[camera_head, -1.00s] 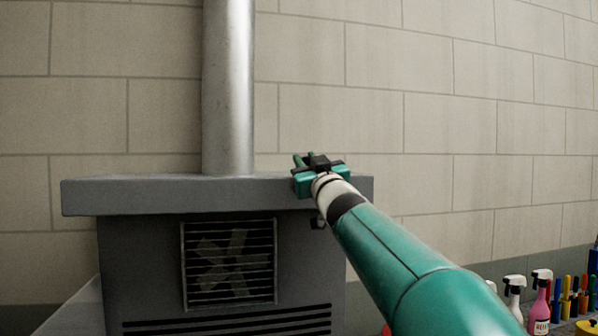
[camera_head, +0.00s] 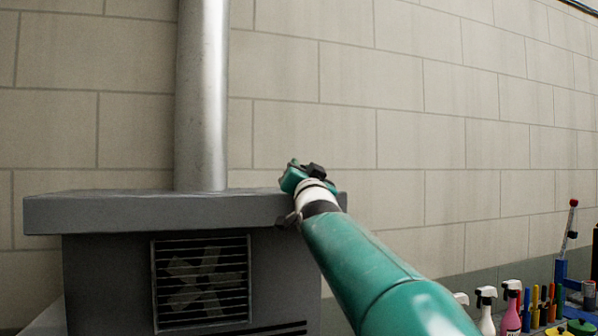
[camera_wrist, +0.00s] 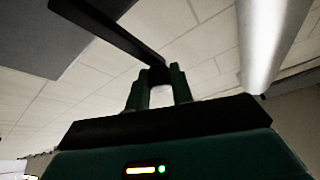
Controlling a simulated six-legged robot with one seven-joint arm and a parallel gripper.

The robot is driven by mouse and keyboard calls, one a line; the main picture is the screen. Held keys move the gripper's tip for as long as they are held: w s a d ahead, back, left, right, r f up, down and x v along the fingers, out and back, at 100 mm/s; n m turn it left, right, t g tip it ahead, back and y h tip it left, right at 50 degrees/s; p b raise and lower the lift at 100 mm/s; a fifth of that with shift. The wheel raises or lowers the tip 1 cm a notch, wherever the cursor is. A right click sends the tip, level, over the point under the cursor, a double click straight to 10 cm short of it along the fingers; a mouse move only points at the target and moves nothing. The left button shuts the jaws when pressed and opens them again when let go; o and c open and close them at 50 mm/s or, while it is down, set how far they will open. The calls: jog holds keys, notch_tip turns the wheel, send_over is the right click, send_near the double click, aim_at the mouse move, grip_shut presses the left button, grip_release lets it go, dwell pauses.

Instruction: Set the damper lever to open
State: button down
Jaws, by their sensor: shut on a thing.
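My gripper (camera_head: 300,178) is at the top right corner of the grey cabinet (camera_head: 110,212), in front of the wall. In the wrist view its two green fingers (camera_wrist: 158,82) are closed around the end of a dark bar, which looks like the damper lever (camera_wrist: 112,34). The bar slants from the fingertips to the upper left. In the head view my gripper and arm hide most of the lever. No open or shut marking can be read.
A metal pipe (camera_head: 203,95) rises from the cabinet top, left of my gripper. A slatted fan vent (camera_head: 202,281) is on the cabinet front. Spray bottles (camera_head: 511,308) and several coloured items stand at the lower right. The wall right of my gripper is clear.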

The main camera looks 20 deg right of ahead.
jog(key=shift+d, duration=0.15)
jog(key=c, duration=1.2)
grip_release()
jog(key=shift+s, duration=0.15)
jog(key=shift+c, duration=0.2)
jog(key=v, duration=1.3)
jog(key=shift+s+f, duration=0.2)
jog(key=s+a+f+n+g+y, duration=0.15)
jog(key=s+f+g, duration=0.3)
jog(key=f, duration=0.55)
jog(key=s+a+f+n+g+y, duration=0.1)
jog(key=s+a+f+n+g, duration=0.25)
jog(key=f, duration=0.65)
jog(key=s+a+f+g+y, duration=0.1)
jog(key=s+f+g, duration=0.4)
jog(key=f, duration=0.5)
jog(key=s+f+n+g, duration=0.1)
jog(key=s+f+g, duration=0.3)
jog(key=s+f, duration=0.6)
jog(key=shift+s+a+f+n, duration=0.4)
jog(key=shift+s+a, duration=0.1)
jog(key=shift+s, duration=0.6)
